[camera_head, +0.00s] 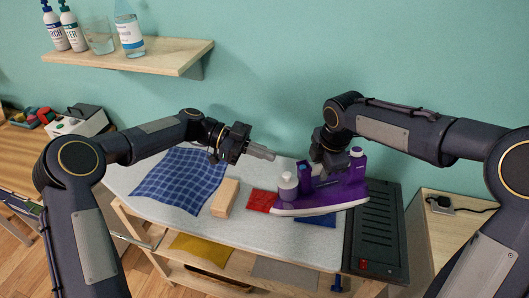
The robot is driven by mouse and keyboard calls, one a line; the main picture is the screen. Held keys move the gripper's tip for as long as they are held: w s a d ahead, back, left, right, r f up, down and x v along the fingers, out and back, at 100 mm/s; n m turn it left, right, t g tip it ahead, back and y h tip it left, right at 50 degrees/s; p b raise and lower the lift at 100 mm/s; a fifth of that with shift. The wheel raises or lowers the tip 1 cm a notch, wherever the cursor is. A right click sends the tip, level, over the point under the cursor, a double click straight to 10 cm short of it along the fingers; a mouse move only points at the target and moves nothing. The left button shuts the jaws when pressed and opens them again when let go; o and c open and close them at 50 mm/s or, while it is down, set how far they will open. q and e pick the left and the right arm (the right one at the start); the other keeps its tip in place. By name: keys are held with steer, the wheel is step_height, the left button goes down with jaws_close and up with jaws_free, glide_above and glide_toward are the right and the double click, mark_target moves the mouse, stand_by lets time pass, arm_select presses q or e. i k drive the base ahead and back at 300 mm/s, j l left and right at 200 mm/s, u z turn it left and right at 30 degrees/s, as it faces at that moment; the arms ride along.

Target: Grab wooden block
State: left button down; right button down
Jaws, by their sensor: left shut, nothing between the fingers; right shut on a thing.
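The wooden block (225,198) lies on the light grey ironing surface (190,226), just right of a blue checked cloth (178,180). My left gripper (268,154) is shut and empty. In the picture it is above and right of the block, apart from it, with its fingers pointing right. My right gripper (322,172) is shut on the purple iron (345,190), at its handle. The iron sits on the right side of the surface with its tip to the left. The fingertips are partly hidden by the iron's body.
A red cloth (261,201) lies between block and iron, and a blue cloth (316,220) is partly under the iron. A dark tray (378,245) is at the right. A wall shelf (165,57) holds bottles and a glass. A lower shelf holds a yellow cloth (200,248).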

mark_target(222, 206)
steer(key=k+j, duration=0.2)
steer(key=k, duration=0.3)
steer(key=k+j, duration=0.2)
steer(key=k, duration=0.25)
